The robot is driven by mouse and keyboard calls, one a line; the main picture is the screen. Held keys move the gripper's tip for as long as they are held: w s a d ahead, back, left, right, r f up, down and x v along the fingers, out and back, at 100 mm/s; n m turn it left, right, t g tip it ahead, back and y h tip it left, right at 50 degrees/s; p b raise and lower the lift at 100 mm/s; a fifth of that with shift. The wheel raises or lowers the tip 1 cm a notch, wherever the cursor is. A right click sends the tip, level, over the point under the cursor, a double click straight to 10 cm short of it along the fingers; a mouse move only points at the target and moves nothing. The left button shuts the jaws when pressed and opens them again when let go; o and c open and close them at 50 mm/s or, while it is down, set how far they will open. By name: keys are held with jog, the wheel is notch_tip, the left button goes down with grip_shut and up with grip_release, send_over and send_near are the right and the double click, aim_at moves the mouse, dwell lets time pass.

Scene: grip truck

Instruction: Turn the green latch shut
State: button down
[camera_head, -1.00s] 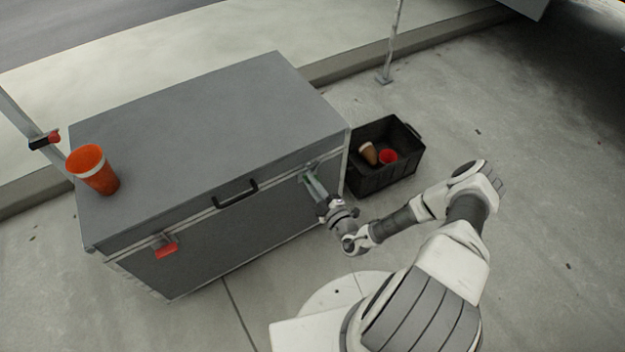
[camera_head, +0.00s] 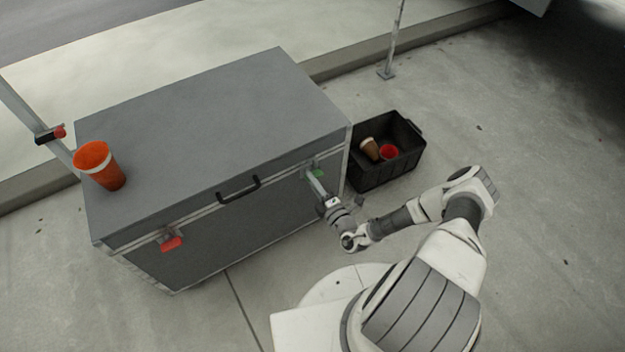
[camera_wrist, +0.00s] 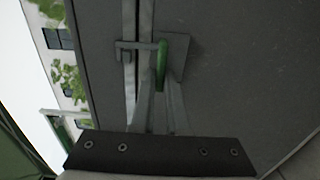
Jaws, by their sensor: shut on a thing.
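The green latch (camera_head: 318,173) is on the front of the grey case (camera_head: 200,110), near its right end just below the lid seam. In the wrist view the latch (camera_wrist: 162,62) shows as a green handle on a square metal plate, lying roughly along the seam. A metal bar at its upper end reaches across the seam. My gripper (camera_head: 312,176) is at the latch; in the wrist view its fingers (camera_wrist: 161,90) close together on the green handle. The fingers partly hide the handle's lower end.
A red latch (camera_head: 171,243) is at the left of the case front, with a black handle (camera_head: 238,190) between. A black crate (camera_head: 385,172) holding cups stands right of the case.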

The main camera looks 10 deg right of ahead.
dwell(0.4)
jog(key=c, duration=0.9)
grip_release()
jog(key=shift+s, duration=0.1)
